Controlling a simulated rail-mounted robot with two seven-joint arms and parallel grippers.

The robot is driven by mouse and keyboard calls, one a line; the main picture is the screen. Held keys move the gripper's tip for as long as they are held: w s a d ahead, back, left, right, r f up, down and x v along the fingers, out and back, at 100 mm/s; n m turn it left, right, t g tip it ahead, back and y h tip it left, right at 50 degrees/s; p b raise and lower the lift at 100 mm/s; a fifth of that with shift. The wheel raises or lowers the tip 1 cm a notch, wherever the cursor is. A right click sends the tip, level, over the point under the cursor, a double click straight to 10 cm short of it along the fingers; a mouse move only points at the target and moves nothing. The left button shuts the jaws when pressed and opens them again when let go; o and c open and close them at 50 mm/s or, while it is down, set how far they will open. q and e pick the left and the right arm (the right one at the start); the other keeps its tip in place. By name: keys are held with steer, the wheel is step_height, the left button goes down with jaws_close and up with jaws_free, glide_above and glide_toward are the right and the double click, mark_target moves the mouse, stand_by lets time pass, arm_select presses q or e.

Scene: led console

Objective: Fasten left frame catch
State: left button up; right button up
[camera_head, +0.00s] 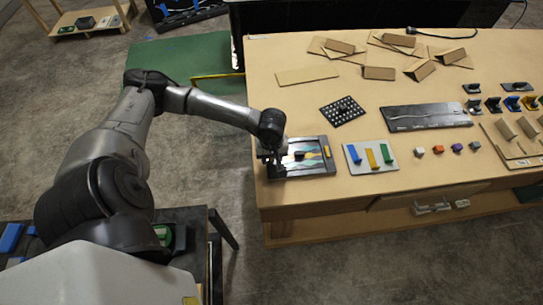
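A dark rectangular frame (310,171) lies flat near the front left corner of the wooden table. Inside it is a teal and grey panel with a small dark piece on it. A small yellow-orange piece (326,151) sits at the frame's right side. My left gripper (272,158) points down at the frame's left edge, touching it or just above it; I cannot tell which. The gripper covers that edge, so the left catch is hidden. Its fingers are too small and dark to show whether they are open. My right gripper is out of view.
Right of the frame is a white board (370,157) with blue, yellow and green bars. A black perforated plate (342,111) lies behind. A dark panel (426,117), small coloured blocks and cardboard pieces lie farther off. Bare tabletop (285,105) lies behind the frame.

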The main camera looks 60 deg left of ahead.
arm_select(q)
steer(key=shift+f, duration=0.1)
jaws_close()
stand_by(0.4)
